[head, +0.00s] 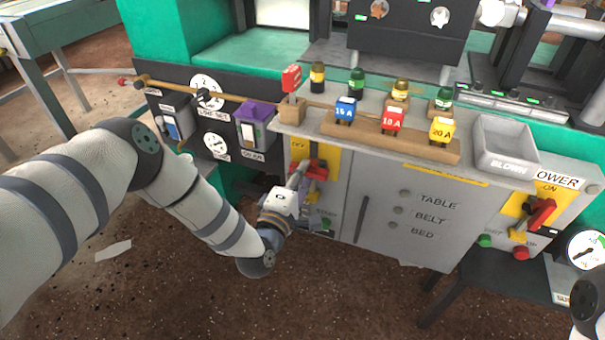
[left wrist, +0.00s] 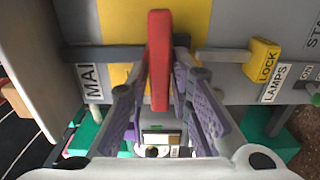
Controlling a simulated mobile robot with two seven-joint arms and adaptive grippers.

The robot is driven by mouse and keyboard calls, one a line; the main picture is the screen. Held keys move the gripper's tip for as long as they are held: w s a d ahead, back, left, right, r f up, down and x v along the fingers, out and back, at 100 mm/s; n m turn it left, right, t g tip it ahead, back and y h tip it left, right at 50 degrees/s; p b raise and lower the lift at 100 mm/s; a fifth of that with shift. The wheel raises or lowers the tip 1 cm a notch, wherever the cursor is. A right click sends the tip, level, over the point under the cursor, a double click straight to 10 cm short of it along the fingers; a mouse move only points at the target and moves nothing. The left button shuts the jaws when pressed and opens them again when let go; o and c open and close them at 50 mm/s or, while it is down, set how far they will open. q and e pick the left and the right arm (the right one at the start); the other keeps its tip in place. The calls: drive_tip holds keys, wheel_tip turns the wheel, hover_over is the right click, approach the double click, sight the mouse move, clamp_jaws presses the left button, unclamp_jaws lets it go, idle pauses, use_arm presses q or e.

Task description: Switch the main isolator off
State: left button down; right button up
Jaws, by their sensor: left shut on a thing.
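The main isolator's red handle (head: 316,170) sits on a yellow plate (head: 298,147) at the left end of the grey cabinet's front. A label beginning "MAI" (left wrist: 91,83) is beside it in the left wrist view. My left gripper (head: 303,178) is at this handle. In the left wrist view the red handle (left wrist: 159,50) stands between the two fingers of the gripper (left wrist: 158,92), which is shut on it. The fingers hide part of the handle and plate in the head view. My right gripper is not in view.
A second red switch handle (head: 541,212), under a "POWER" label, is at the cabinet's right end, above green and red buttons. Coloured plugs stand in a wooden rack (head: 440,148) on top, beside a grey "BLOWN" tray (head: 505,155). A yellow "LOCK" piece (left wrist: 262,60) is near the handle.

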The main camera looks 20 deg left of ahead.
use_arm(q)
drive_tip(key=shift+d+f, duration=0.1)
drive_tip(key=c, duration=1.6)
unclamp_jaws()
drive_tip(key=shift+o, duration=0.2)
drive_tip(key=shift+s, duration=0.1)
drive_tip(key=s, duration=1.2)
drive_tip(key=shift+a, duration=0.25)
